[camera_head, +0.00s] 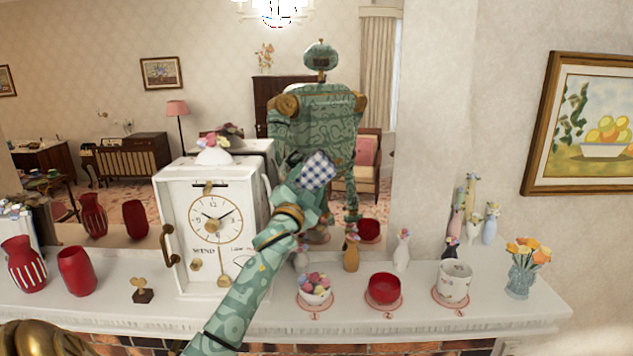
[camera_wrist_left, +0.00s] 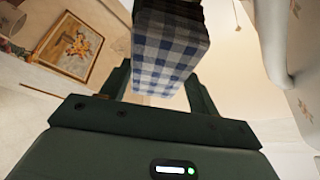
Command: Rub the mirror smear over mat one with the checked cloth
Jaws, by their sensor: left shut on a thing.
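The checked cloth (camera_head: 318,172), blue and white, is in my left gripper (camera_head: 304,184), which is raised in front of the mirror (camera_head: 225,75). The left wrist view shows the cloth (camera_wrist_left: 168,50) between the two fingers. I cannot tell whether the cloth touches the glass. I make out no smear; the cloth and my arm cover part of the mirror. My right gripper is out of view.
A white clock (camera_head: 216,235) stands close left of my arm. A red bowl (camera_head: 384,288) and a white pot (camera_head: 454,280) stand on the mats to the right. Red vases (camera_head: 24,265) are at the left, flowers (camera_head: 524,265) at the right.

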